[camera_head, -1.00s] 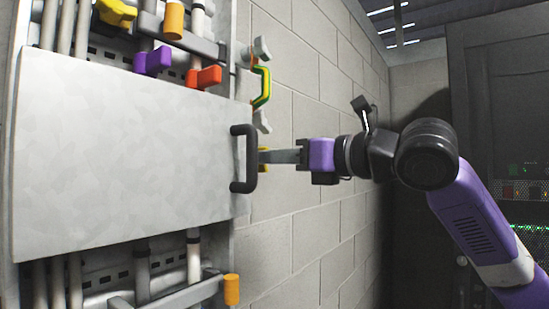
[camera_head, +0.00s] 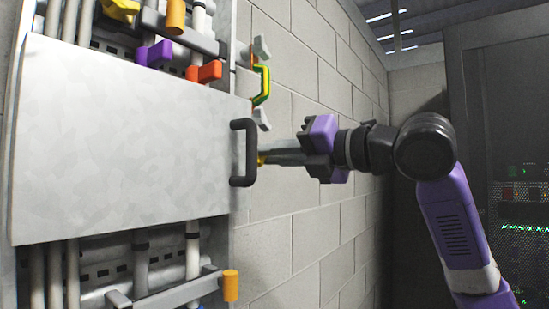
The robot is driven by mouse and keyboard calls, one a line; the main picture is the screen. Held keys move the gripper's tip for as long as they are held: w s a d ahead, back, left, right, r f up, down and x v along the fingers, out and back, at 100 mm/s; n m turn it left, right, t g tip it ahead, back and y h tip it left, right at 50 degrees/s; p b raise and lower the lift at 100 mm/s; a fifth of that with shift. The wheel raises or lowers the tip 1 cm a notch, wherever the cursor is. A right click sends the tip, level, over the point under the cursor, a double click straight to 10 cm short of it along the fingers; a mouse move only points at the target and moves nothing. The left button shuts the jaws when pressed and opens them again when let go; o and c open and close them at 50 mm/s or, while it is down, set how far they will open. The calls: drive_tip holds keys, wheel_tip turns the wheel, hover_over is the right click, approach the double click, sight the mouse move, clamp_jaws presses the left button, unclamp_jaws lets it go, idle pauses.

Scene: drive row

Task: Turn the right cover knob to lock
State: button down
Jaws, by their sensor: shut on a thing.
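The large pale grey cover (camera_head: 120,145) covers the middle of the cabinet at left. A black bar handle (camera_head: 250,152) stands on its right edge. My gripper (camera_head: 266,157), with purple and dark parts, reaches in from the right. How far the knob is turned cannot be seen.
Purple (camera_head: 153,53) and red (camera_head: 204,71) knobs sit above the cover. A green and yellow handle (camera_head: 262,85) and grey levers stand at the cabinet's right side. An orange cylinder (camera_head: 230,285) is below. A block wall (camera_head: 295,225) runs close beside my arm.

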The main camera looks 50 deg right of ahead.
drive_tip(key=m, duration=0.9)
drive_tip(key=shift+d+f+b, duration=0.15)
drive_tip(key=shift+b, duration=0.25)
drive_tip(key=shift+m, duration=0.3)
drive_tip(key=c, duration=1.5)
unclamp_jaws()
drive_tip(key=shift+o, duration=0.2)
drive_tip(key=s+b, duration=0.2)
drive_tip(key=s, duration=0.5)
drive_tip(key=shift+s, duration=0.4)
drive_tip(key=shift+d, duration=0.1)
